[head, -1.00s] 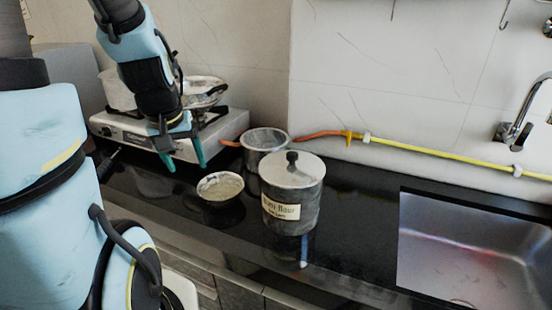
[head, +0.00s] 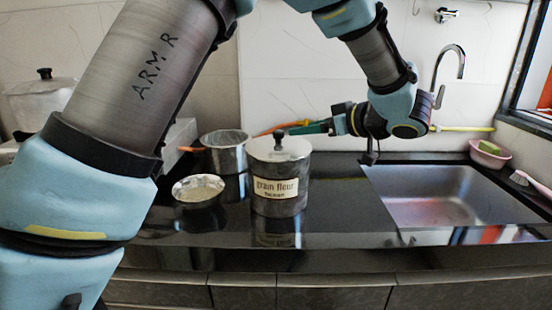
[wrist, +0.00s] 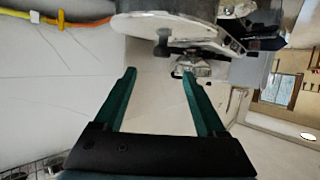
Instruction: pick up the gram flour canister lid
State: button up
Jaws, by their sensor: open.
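The gram flour canister (head: 266,205) stands upright on the black counter, with a paper label on its front. Its steel lid (head: 268,153) is on top, with a dark knob (head: 279,138) in the middle. In the wrist view, which looks upside down, the lid (wrist: 130,24) is at the top and its knob (wrist: 162,45) hangs down. My gripper (head: 292,130) comes in level from the right, near the knob. In the wrist view, my gripper (wrist: 158,72) has its green fingers apart and empty, and the knob appears just beyond the fingertips, between their lines.
A bowl of pale contents (head: 198,190) and a steel pot (head: 224,148) stand left of the canister. The sink (head: 440,195) is at the right, with a tap (head: 446,75) behind. A yellow-orange hose runs along the wall. The counter in front of the canister is clear.

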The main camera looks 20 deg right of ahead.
aim_at(283, 133)
jog(key=p+x, duration=0.1)
jog(key=x, duration=0.4)
jog(key=p+x, duration=0.1)
jog(key=x, duration=0.4)
jog(key=shift+w+a+f+p, duration=0.15)
jog(key=shift+a+f+p, duration=0.05)
jog(key=shift+a+p, duration=0.1)
grip_shut()
dwell(0.4)
